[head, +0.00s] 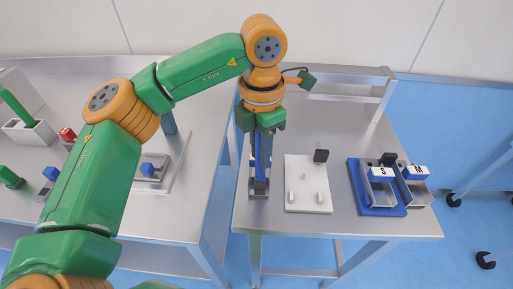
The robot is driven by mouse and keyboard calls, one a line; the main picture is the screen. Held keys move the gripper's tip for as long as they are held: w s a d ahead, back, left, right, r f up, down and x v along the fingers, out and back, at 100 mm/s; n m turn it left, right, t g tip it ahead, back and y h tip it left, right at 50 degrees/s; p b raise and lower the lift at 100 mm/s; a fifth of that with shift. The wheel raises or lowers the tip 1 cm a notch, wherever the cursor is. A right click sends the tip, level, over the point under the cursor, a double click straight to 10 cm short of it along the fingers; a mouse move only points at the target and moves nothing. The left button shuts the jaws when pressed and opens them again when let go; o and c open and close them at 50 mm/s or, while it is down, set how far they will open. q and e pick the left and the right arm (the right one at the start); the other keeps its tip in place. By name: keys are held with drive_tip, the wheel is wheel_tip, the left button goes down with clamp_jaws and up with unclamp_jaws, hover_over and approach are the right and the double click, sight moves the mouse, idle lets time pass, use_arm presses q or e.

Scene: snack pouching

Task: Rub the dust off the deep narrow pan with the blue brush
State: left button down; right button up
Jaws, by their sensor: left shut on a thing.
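My left gripper (264,133) points straight down over the right-hand table. It is shut on the blue brush (263,150), which hangs upright below the fingers. The lower end of the brush is at a narrow grey metal pan (258,194) near the table's left edge. The brush and gripper hide part of the pan, and I cannot tell whether the bristles touch its floor. Any dust is too small to see. My right gripper is not in view.
A white board (300,170) with pegs and a black block (321,156) lies just right of the pan. The left table (190,215) holds several small items. A gap separates the tables.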

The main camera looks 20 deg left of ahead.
use_arm(q)
drive_tip(key=shift+w+d, duration=0.1)
drive_tip(key=shift+d, duration=0.1)
drive_tip(key=shift+a, duration=0.15)
drive_tip(key=shift+a, duration=0.2)
drive_tip(key=shift+s+a+b, duration=0.2)
drive_tip(key=shift+a+b, duration=0.05)
drive_tip(key=shift+b, duration=0.05)
drive_tip(key=shift+d, duration=0.1)
drive_tip(key=shift+w+d+r+p, duration=0.1)
drive_tip(key=shift+w+d+p, duration=0.05)
drive_tip(key=shift+d+p, duration=0.25)
drive_tip(key=shift+d, duration=0.1)
